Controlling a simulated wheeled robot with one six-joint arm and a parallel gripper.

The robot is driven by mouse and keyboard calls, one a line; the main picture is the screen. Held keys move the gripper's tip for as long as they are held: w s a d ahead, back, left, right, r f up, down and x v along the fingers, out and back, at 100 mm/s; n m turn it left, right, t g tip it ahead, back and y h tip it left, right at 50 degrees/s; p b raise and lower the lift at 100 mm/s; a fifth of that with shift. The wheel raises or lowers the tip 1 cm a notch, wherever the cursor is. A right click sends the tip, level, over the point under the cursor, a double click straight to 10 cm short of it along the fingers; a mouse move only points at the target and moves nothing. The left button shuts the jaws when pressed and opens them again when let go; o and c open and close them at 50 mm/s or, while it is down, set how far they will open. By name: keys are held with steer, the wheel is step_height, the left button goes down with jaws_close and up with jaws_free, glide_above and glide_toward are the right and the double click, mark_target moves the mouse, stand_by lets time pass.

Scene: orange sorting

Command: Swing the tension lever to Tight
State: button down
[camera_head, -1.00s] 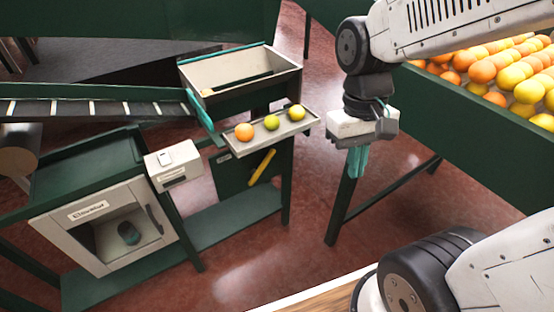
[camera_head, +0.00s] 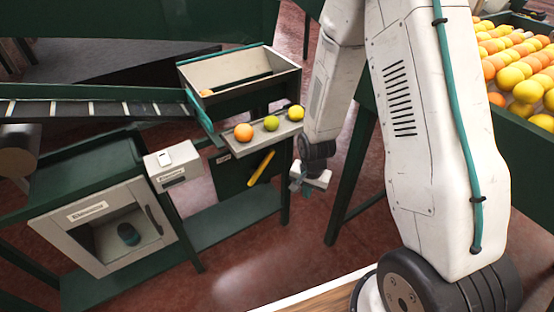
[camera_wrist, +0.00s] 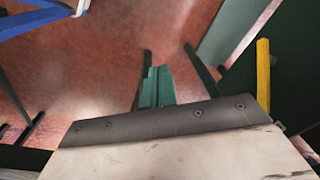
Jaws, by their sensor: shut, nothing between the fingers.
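The tension lever (camera_head: 261,168) is a yellow bar on the dark green panel below the fruit tray. It leans with its upper end to the right. In the wrist view the yellow lever (camera_wrist: 263,75) stands at the right side, apart from my fingers. My gripper (camera_head: 307,190) is to the right of the lever in the head view, with a gap between them. Its teal fingers (camera_wrist: 157,86) are together and empty. The small label near the lever is too small to read, so I cannot tell which position is Tight.
A tray (camera_head: 243,150) with an orange, a green and a yellow fruit juts out above the lever. A green table leg (camera_head: 285,195) stands between lever and gripper. A white switch box (camera_head: 174,165) is at left. A crate of citrus (camera_head: 533,118) is at right.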

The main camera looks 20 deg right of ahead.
mark_target(261, 168)
steer(key=w+f+m+t, duration=0.3)
steer(key=f+m, duration=0.1)
steer(key=f, duration=0.3)
steer(key=w+f+m+t, duration=0.3)
steer(key=f+m, duration=0.1)
steer(key=f, duration=0.4)
steer(key=w+r+m+t, duration=0.7)
steer(key=r+m+t, duration=0.1)
steer(key=m, duration=0.1)
steer(key=shift+d+r+t, duration=0.3)
steer(key=shift+r+t, duration=0.05)
steer(key=shift+t, duration=0.05)
steer(key=shift+w, duration=0.15)
steer(key=w+a, duration=0.2)
steer(key=w, duration=0.7)
steer(key=shift+a+r, duration=0.2)
steer(key=shift+a, duration=0.2)
